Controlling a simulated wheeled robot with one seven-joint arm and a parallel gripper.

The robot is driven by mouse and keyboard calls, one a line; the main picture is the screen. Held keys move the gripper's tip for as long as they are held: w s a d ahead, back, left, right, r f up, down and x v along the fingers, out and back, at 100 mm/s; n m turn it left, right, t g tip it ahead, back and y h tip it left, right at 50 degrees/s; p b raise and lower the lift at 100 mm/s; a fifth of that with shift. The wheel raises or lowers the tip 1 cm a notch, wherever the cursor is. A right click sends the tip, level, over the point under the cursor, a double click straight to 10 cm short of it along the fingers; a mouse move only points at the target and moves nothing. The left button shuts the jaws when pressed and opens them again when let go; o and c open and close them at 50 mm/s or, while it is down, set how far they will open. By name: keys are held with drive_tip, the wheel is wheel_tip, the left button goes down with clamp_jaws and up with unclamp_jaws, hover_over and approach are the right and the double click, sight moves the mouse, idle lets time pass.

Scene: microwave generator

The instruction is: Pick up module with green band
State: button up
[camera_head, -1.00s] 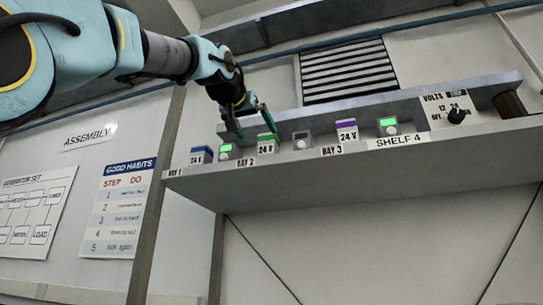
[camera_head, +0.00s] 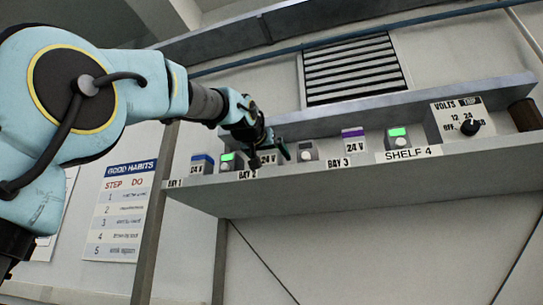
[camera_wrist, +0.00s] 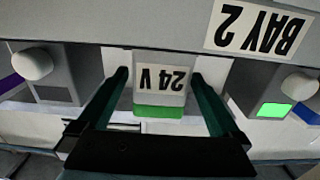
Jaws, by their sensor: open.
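The module with the green band (camera_wrist: 160,111) is a white block marked 24 V; it stands on the shelf by the BAY 2 label and appears upside down in the wrist view. In the head view its 24 V face (camera_head: 268,158) shows between the fingers, and the green band is hidden behind my gripper. My gripper (camera_wrist: 160,76) is open, with one dark green finger on each side of the module and gaps visible between fingers and block. In the head view my gripper (camera_head: 270,155) is at the shelf, in front of the module.
A blue-banded module (camera_head: 202,163) and a green-lit unit (camera_head: 228,162) stand to the left on the shelf (camera_head: 350,175). To the right are a grey unit (camera_head: 306,152), a purple-banded module (camera_head: 354,142), another green-lit unit (camera_head: 398,138) and a volts selector box (camera_head: 460,119).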

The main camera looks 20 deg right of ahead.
clamp_jaws()
idle(0.8)
